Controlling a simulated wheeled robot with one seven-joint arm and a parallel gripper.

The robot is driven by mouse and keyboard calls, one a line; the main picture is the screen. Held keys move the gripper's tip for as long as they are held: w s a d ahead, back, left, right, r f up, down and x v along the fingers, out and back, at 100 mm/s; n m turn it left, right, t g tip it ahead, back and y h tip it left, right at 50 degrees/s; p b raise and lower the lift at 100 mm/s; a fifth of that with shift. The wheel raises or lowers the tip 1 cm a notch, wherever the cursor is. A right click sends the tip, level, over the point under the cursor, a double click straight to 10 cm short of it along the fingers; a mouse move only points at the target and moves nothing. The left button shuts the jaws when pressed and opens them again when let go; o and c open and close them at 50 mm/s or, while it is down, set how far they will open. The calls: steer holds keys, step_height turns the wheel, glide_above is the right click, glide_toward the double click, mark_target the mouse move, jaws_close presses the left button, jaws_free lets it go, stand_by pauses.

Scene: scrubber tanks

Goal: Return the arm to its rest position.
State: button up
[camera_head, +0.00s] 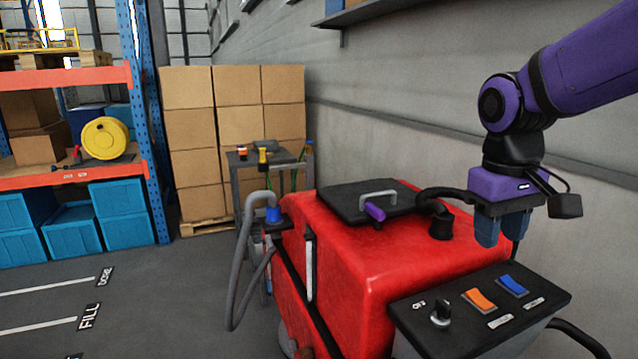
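My gripper (501,232) hangs from my purple arm at the right, with its two blue fingertips pointing down. It is above and behind the control panel (470,325) of the red scrubber machine (345,262), near its right rear edge. The fingers look close together, but this angle does not show clearly whether a gap lies between them. I see nothing held in them. My arm reaches in from the upper right, in front of the grey wall. The black lid (350,205) on the scrubber has a grey handle and a purple latch.
A black hose (440,205) rises from the scrubber beside my gripper. The panel carries an orange switch (479,299), a blue switch (513,286) and a knob (440,313). A cart (240,163), stacked boxes (240,125) and a shelf rack (155,130) stand behind. Floor at left is clear.

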steer(key=s+d+r+m+t, duration=0.1)
steer(key=s+d+t, duration=0.1)
steer(key=s, duration=0.4)
steer(key=s+d+r+m+t+y, duration=0.1)
steer(key=s+d+r+t, duration=0.1)
steer(key=s, duration=0.3)
steer(key=shift+s+t, duration=0.4)
steer(key=shift+t, duration=0.2)
